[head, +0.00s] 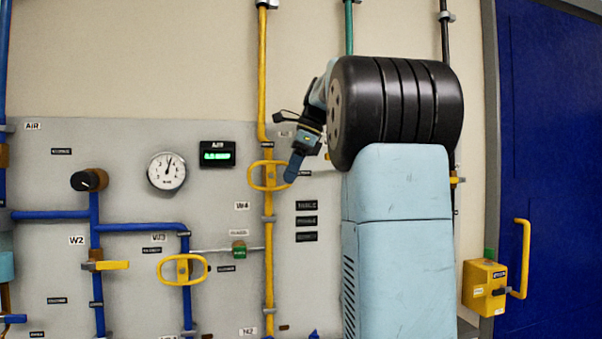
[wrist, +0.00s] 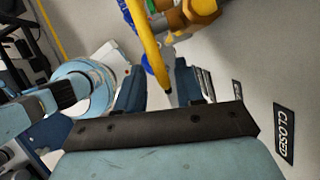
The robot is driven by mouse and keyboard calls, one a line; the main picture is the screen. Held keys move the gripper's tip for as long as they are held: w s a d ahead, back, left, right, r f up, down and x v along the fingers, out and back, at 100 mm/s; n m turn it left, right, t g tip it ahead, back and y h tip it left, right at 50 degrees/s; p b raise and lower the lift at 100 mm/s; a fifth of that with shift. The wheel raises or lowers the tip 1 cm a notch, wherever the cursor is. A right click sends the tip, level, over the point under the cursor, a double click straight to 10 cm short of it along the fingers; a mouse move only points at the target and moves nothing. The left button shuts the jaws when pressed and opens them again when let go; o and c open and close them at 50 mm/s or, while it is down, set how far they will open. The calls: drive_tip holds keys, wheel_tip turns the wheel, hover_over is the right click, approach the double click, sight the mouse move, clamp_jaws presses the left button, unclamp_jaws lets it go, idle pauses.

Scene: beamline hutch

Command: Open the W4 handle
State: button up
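The yellow oval handle (head: 256,187) sits on the vertical yellow pipe, just above the W4 label (head: 241,206), and looks like the W4 handle. It lies crosswise to the pipe. My gripper (head: 293,168) is at the handle's right end in the head view, pointing down and partly covering that end. In the wrist view, the handle's yellow bar (wrist: 146,52) runs between the two fingers of my gripper (wrist: 159,88). The fingers stand apart, with gaps beside the bar. Contact with the bar cannot be made out.
A gauge (head: 167,171) and a green display (head: 217,155) are left of the handle. Another yellow oval handle (head: 183,282) is lower left, by W3. A CLOSED label (wrist: 284,134) shows in the wrist view. A yellow box (head: 484,287) and blue door (head: 555,150) stand right.

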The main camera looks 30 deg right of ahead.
drive_tip(key=v, duration=1.1)
drive_tip(key=shift+d+r, duration=0.15)
drive_tip(key=shift+r, duration=0.25)
drive_tip(key=shift+s+d+r, duration=0.2)
drive_tip(key=shift+d+r, duration=0.05)
drive_tip(key=shift+r, duration=0.35)
drive_tip(key=shift+s+r, duration=0.1)
drive_tip(key=shift+r, duration=0.05)
drive_tip(key=shift+c, duration=0.4)
